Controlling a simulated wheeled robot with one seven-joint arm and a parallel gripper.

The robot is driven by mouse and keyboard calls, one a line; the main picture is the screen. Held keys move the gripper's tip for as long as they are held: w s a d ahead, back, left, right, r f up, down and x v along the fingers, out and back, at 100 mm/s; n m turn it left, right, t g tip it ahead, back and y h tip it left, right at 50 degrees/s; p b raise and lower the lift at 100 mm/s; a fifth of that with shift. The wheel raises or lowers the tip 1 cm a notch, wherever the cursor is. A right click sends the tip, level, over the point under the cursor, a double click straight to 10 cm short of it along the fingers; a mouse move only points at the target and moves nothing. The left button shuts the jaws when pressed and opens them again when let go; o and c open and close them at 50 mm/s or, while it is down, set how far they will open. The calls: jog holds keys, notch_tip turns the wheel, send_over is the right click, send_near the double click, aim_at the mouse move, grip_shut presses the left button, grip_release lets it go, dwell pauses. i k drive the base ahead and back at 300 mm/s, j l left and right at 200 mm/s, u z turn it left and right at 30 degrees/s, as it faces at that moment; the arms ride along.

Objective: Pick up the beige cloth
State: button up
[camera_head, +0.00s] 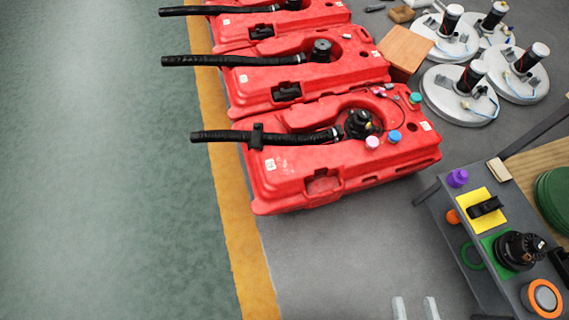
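A small beige piece (498,169) lies at the back edge of the grey work table at right; it may be the cloth, but it is too small to be sure. A tan piece (402,14) lies on the floor at the top, and I cannot tell whether it is cloth. My gripper (416,309) shows at the bottom edge as two pale fingertips, apart with bare grey floor between them. It is left of and nearer than the work table, well away from both pieces. The rest of the gripper is out of frame.
Several red tanks (290,185) with black hoses line the yellow floor stripe (232,220). White discs (460,97) and a brown box (405,48) stand behind. The grey table (455,215) holds a yellow pad (477,205) and black parts. Green floor at left is clear.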

aim_at(496, 166)
jog(key=z, duration=0.35)
jog(key=i+z, duration=0.2)
jog(key=z, duration=0.2)
jog(key=i+j+z, duration=0.15)
jog(key=z, duration=0.25)
jog(key=i+j+z, duration=0.2)
jog(key=z, duration=0.15)
jog(key=i+j+z, duration=0.1)
jog(key=i+j, duration=0.3)
jog(key=i+j+z, duration=0.15)
jog(key=i+j, duration=0.2)
jog(key=j, duration=0.25)
